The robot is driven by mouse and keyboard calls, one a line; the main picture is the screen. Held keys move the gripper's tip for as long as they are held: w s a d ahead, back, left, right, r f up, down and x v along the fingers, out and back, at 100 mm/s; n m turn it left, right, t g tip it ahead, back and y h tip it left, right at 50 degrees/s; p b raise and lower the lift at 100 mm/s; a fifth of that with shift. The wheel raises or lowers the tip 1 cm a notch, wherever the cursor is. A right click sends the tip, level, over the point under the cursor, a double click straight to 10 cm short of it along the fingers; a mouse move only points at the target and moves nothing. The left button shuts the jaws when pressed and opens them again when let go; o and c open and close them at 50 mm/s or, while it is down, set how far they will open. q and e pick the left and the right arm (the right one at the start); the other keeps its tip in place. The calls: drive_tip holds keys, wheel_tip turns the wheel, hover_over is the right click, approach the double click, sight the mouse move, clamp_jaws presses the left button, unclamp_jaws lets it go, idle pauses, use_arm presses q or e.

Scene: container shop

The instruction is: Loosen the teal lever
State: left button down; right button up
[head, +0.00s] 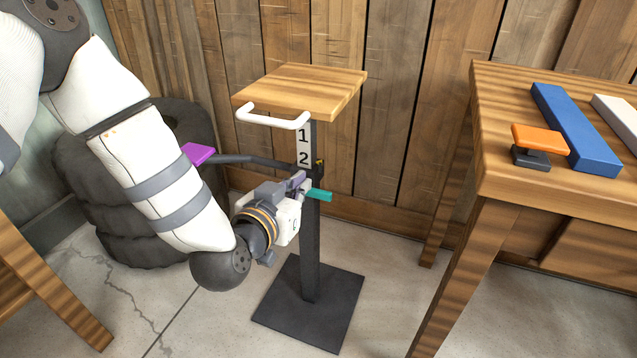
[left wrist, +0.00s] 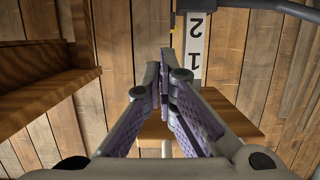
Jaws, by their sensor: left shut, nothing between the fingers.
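The teal lever (head: 319,195) sticks out to the right from the dark post (head: 310,250) of a small stand, below its number strip. My left gripper (head: 300,180) is at the post beside the lever, with its fingers shut and nothing between them. In the left wrist view the shut fingers (left wrist: 167,75) are in front of the post and number strip (left wrist: 194,48); the teal lever does not show there. I cannot tell whether the fingertips touch the lever. My right gripper is not in view.
The stand has a wooden top (head: 305,88) with a white handle (head: 272,118), and a dark arm with a purple pad (head: 199,153). Black tires (head: 85,190) stand behind my left arm. A wooden table (head: 500,190) at right holds an orange-topped object (head: 540,140) and a blue bar (head: 575,130).

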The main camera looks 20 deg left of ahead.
use_arm(q)
drive_tip(key=b, duration=0.3)
hover_over(314, 189)
drive_tip(key=s+d, duration=0.2)
drive_tip(key=s, duration=0.1)
wheel_tip(314, 189, down, 3)
drive_tip(key=f, duration=0.1)
drive_tip(key=w+f, duration=0.1)
drive_tip(key=f, duration=0.1)
drive_tip(key=shift+f+b, duration=0.25)
drive_tip(key=shift+b, duration=0.1)
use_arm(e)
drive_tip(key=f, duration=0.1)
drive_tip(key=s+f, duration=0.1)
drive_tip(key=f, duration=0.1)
